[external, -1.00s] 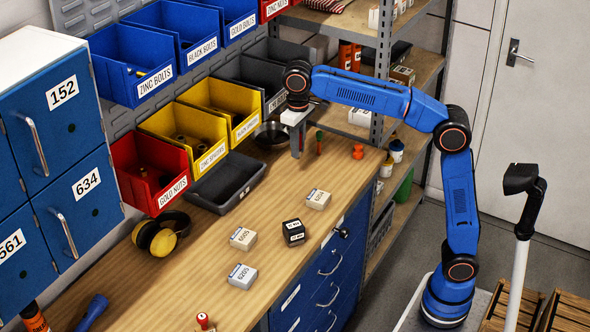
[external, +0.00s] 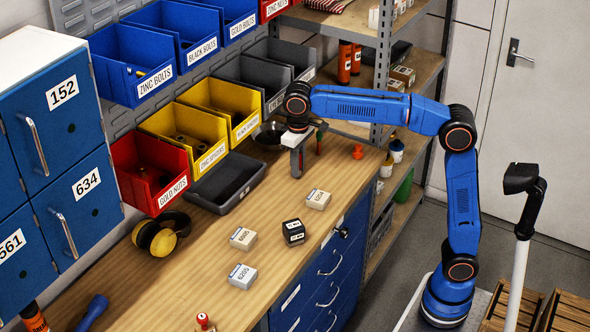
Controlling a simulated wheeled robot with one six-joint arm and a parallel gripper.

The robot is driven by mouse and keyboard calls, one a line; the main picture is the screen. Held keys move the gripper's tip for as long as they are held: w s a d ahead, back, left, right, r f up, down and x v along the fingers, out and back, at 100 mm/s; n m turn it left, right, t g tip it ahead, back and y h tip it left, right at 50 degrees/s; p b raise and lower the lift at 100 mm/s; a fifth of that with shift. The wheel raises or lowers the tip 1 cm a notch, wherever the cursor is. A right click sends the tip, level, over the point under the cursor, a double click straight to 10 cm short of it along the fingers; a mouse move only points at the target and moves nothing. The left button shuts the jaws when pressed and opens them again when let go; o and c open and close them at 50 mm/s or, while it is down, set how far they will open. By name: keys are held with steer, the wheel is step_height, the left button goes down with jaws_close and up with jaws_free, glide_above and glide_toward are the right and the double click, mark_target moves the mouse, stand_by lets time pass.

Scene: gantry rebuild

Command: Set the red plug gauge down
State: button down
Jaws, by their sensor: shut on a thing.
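My gripper (external: 297,172) is low over the far part of the wooden bench (external: 190,275), right of the dark grey tray (external: 225,184). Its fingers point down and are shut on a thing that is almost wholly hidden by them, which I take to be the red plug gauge. Only a thin reddish strip shows at the fingers. I cannot tell whether the held thing touches the bench top.
A black round dish (external: 268,135) is behind. Labelled boxes, including a white one (external: 318,199) and a black one (external: 293,231), lie nearer. Bare bench lies between.

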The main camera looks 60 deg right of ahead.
steer(key=shift+f, duration=0.1)
steer(key=c, duration=1.6)
jaws_free()
step_height(320, 180, up, 12)
steer(key=shift+f, duration=0.1)
steer(key=shift+r, duration=0.25)
